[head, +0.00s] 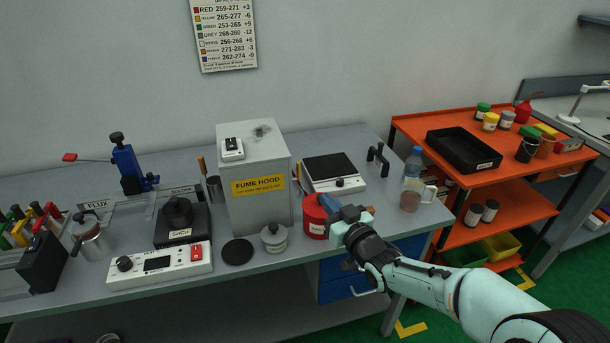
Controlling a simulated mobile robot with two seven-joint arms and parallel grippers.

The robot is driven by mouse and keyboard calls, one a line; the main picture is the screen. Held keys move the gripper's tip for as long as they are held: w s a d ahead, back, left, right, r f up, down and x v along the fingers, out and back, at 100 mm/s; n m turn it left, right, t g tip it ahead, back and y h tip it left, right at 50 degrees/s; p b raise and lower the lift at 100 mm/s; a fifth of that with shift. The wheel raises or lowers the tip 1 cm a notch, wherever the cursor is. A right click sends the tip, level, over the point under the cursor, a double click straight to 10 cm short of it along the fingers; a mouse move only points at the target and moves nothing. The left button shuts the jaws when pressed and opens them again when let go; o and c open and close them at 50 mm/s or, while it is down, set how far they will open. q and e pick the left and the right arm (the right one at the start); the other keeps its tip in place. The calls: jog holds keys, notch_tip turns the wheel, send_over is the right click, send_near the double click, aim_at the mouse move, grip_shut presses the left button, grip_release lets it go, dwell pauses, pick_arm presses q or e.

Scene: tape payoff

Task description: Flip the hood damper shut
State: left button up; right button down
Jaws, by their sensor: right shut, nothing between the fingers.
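The grey fume hood (261,206) stands on the bench with a yellow FUME HOOD label on its front. On its top left is a small white unit (231,153) with a black switch part; it may be the damper control, and its position is too small to tell. A dark round patch (261,132) is on the hood's top, to the right of the unit. My right gripper (327,204) is shut and empty, right of the hood and lower in the picture, overlapping a red container (312,217). My left gripper is out of view.
A white scale (343,184), a bottle (413,165) and a lidded pot (274,239) are near the hood. A white control box (158,268) and a dark pot (178,212) stand left. An orange cart (520,182) is at right.

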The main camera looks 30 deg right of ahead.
aim_at(299, 168)
jog(key=w+p, duration=0.1)
jog(key=w, duration=1.1)
jog(key=shift+w+d, duration=0.2)
jog(key=shift+p, duration=0.4)
